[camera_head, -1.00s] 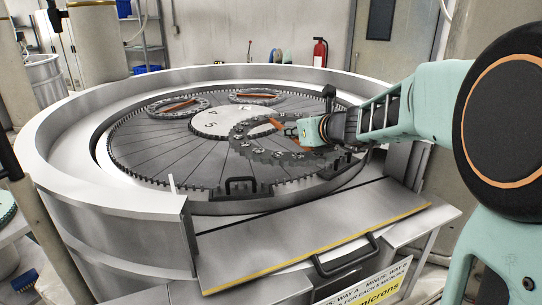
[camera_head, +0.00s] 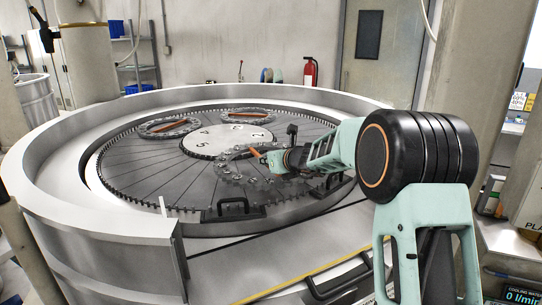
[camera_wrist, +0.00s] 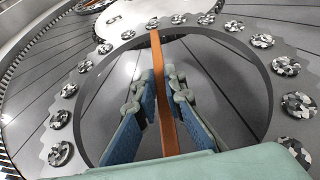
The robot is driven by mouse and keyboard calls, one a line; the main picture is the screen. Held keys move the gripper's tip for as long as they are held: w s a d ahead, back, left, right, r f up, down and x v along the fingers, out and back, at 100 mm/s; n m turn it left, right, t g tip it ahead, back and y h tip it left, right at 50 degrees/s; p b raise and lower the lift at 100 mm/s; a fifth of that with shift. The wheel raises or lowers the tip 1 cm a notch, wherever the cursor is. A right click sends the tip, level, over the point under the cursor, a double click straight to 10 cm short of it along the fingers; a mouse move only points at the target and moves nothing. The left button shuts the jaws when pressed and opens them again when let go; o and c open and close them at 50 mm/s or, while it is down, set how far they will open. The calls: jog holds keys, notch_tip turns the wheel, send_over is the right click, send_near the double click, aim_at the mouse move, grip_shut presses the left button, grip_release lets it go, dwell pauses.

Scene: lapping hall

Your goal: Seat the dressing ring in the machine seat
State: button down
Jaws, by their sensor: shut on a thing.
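The dressing ring (camera_head: 232,178) is a grey toothed ring with round speckled pads and an orange bar across its middle. In the wrist view the ring (camera_wrist: 82,108) fills most of the picture. My gripper (camera_wrist: 165,75) has its blue-and-grey fingers closed on the orange bar (camera_wrist: 158,48) from both sides. In the head view my gripper (camera_head: 266,157) is at the ring's right part and hides some of it. The ring is over the lapping plate (camera_head: 145,180), beside the pale central disc (camera_head: 225,140). I cannot tell whether it touches the plate or is in its seat.
Two similar rings with orange bars, left (camera_head: 168,128) and back (camera_head: 245,115), lie on the plate. A raised wall (camera_head: 50,170) surrounds it. A black handle (camera_head: 232,208) stands at the plate's near edge, and a dark upright part (camera_head: 292,132) is near my gripper.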

jog(key=shift+x, duration=0.95)
jog(key=shift+f+b, duration=0.55)
jog(key=shift+f, duration=1.15)
jog(key=c, duration=2.5)
grip_release()
jog(key=shift+s+d+f, duration=0.15)
jog(key=shift+f, duration=0.25)
jog(key=o, duration=0.5)
jog(key=shift+r, duration=0.1)
